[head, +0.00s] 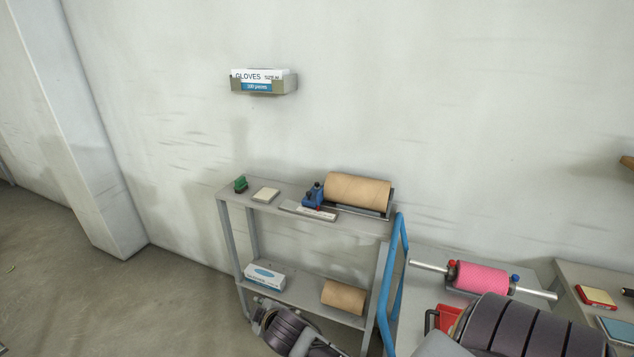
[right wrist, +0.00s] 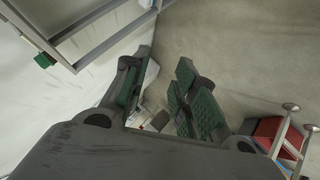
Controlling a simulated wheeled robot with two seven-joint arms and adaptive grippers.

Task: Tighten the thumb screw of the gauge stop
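A small blue fixture with dark knobs (head: 314,195), likely the gauge stop, stands on the top shelf in the head view, beside a white scale plate (head: 310,211). It is too small to tell which knob is the thumb screw or how tight it sits. My right gripper (right wrist: 164,70) shows in the right wrist view with its green-padded fingers apart and nothing between them, over open floor. My left gripper does not show clearly; only dark banded arm parts show at the bottom of the head view.
The grey shelf unit (head: 229,192) carries a large brown roll (head: 357,190), a green block (head: 240,184) and a pale pad (head: 266,195). A blue handle (head: 393,285) rises right of it. A pink roll (head: 480,279) lies farther right. A glove box (head: 262,80) hangs above.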

